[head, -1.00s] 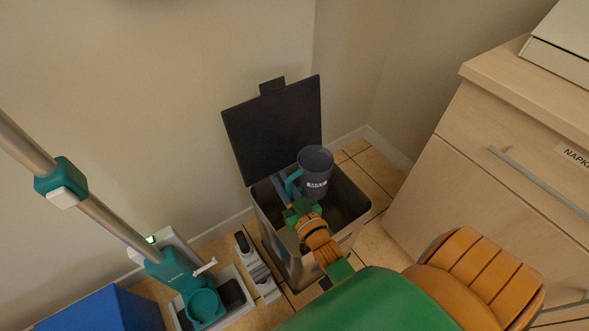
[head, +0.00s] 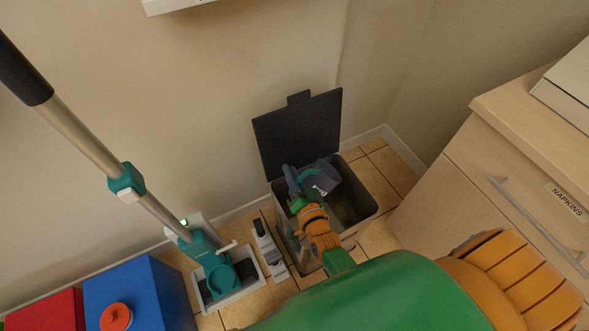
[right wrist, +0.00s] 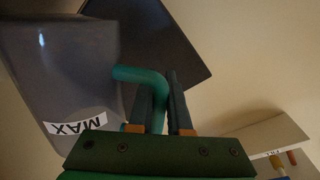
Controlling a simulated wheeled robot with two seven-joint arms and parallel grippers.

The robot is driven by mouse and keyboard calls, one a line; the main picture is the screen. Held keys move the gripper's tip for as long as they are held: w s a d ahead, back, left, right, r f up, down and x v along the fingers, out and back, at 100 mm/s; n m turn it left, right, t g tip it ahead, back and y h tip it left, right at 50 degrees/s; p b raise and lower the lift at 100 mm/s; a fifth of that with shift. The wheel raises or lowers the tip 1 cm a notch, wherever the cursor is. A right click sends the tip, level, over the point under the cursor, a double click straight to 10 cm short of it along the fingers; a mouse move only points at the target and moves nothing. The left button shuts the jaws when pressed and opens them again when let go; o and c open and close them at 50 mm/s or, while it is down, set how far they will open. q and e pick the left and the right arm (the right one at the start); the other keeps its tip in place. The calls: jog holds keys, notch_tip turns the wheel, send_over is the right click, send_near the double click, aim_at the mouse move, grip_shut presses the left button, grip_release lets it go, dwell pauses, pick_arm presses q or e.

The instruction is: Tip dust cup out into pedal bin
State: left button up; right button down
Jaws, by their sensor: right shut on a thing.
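The dust cup (head: 325,177) is a dark grey cup with a teal handle and a white label. It is tilted well over, above the mouth of the pedal bin (head: 353,228). The bin's dark lid (head: 298,132) stands open at the back. My right gripper (head: 291,180) reaches over the bin and is shut on the cup's handle. In the right wrist view the cup (right wrist: 68,75) fills the left side with its MAX label upside down, and the teal handle lies between the fingers (right wrist: 158,105). Whether anything is falling from the cup cannot be seen. My left gripper is out of view.
A stick vacuum (head: 200,245) stands in a tray left of the bin, with a grey attachment (head: 268,248) between them. Blue (head: 150,285) and red (head: 45,310) boxes are at the lower left. A cabinet (head: 450,195) with a NAPKINS drawer stands at the right.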

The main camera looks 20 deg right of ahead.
aim_at(315, 164)
jog(key=f+m+b, duration=0.1)
jog(key=m, duration=0.1)
jog(key=d+f+m+y+b, duration=0.1)
jog(key=f, duration=0.1)
jog(key=d+f+m+b, duration=0.1)
jog(key=m+b, duration=0.1)
jog(key=shift+w+d+f+m+g+y, duration=0.15)
jog(key=shift+d+f+m+g+y, duration=0.15)
jog(key=shift+f, duration=0.1)
jog(key=shift+d+r+m+y+p, duration=0.3)
jog(key=shift+d+r+m+p, duration=0.25)
jog(key=shift+r, duration=0.3)
jog(key=d+m, duration=0.1)
jog(key=r+m, duration=0.1)
jog(key=d+m+y+b, duration=0.1)
jog(key=shift+w+d+r, duration=0.15)
jog(key=shift+d+r, duration=0.1)
jog(key=shift+d, duration=0.05)
jog(key=shift+d+r+m, duration=0.15)
jog(key=shift+d+m, duration=0.05)
jog(key=shift+m, duration=0.25)
jog(key=shift+d+r+b, duration=0.1)
jog(key=shift+b, duration=0.2)
jog(key=shift+r, duration=0.1)
jog(key=shift+d, duration=0.1)
